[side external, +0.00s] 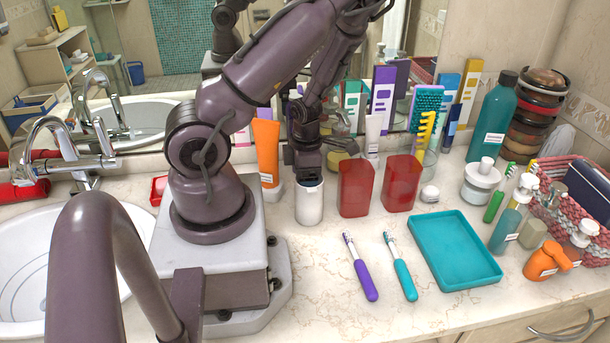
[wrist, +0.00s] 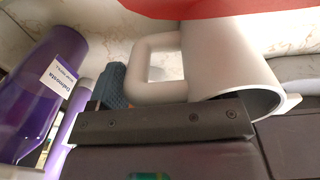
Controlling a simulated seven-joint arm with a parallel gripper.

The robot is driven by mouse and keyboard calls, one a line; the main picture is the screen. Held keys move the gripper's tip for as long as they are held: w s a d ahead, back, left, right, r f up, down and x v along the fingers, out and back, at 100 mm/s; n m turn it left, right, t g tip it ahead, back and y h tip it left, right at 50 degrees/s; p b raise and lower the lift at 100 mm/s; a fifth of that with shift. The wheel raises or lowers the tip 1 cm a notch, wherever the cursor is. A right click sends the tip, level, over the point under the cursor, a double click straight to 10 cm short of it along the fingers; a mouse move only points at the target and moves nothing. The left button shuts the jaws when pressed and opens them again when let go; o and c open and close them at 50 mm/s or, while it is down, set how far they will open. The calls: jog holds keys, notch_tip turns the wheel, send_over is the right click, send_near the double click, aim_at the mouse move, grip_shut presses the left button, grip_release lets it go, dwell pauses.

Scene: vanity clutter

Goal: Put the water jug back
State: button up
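The water jug appears to be the pale cylinder (side external: 310,204) standing on the counter in the side external view. In the wrist view, the light-grey jug (wrist: 222,50) shows its open rim and a squared loop handle (wrist: 155,66). My gripper (side external: 309,166) points down right over the jug and hides its top from the side. In the wrist view, a dark bar of my gripper crosses below the jug's rim and handle. A blue-grey textured piece lies close beside the handle. The gap between the fingers is hidden, so I cannot tell whether they grip the jug.
Two red cups (side external: 356,190) (side external: 402,184) stand just right of the jug. An orange tube (side external: 266,150) is at its left. Two toothbrushes (side external: 361,270) (side external: 402,268) and a teal tray (side external: 454,250) lie in front. Bottles and a basket crowd the right.

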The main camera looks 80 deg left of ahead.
jog(key=o, duration=0.3)
jog(key=shift+r, duration=0.15)
jog(key=r, duration=1.1)
jog(key=shift+w+d+r, duration=0.1)
jog(key=shift+d+r, duration=0.15)
jog(key=shift+r, duration=0.15)
jog(key=w+d+r+m+t+h, duration=0.1)
jog(key=w+d+r+m+h, duration=0.2)
jog(key=d+m, duration=0.5)
jog(key=w+d+r+m+t+h, duration=0.15)
jog(key=d+r+m, duration=0.3)
jog(key=m, duration=0.55)
jog(key=s+d+r+m+t+y, duration=0.1)
jog(key=d+r+m+y, duration=0.1)
jog(key=r+m, duration=0.3)
jog(key=s+d+r+m+t+y, duration=0.1)
jog(key=d+r+m, duration=0.4)
jog(key=m, duration=0.8)
jog(key=shift+s+r+t+y, duration=0.2)
jog(key=shift+s+t+y, duration=0.05)
jog(key=shift+t+y, duration=0.35)
